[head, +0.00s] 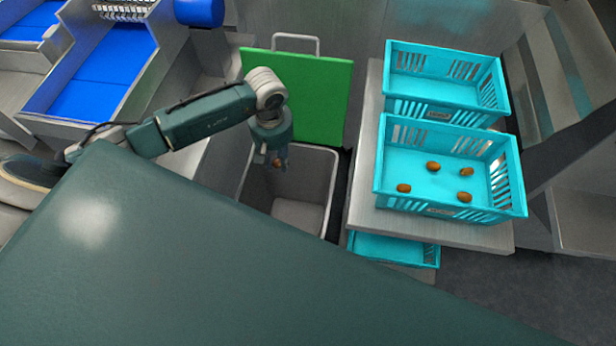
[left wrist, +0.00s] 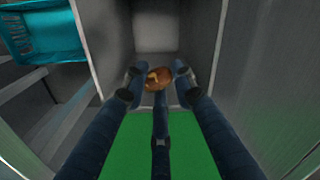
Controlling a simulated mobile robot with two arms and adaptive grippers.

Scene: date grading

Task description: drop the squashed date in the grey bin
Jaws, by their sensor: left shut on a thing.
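My left gripper (head: 277,162) hangs pointing down over the open grey bin (head: 329,181). Its fingers are closed around the squashed date (head: 276,163), a small brown fruit. In the left wrist view the date (left wrist: 157,78) sits between the blue finger tips (left wrist: 158,85), with a paler patch on its top. The inside of the bin (left wrist: 155,32) lies beyond it and its visible floor looks bare. My right gripper shows in neither view.
A green lid or panel (head: 330,95) with a handle stands behind the bin. To the right, a turquoise crate (head: 440,211) holding several dates stands on a metal table (head: 365,190), with an empty-looking crate (head: 440,102) behind it. A blue-lined conveyor (head: 105,75) is at the far left.

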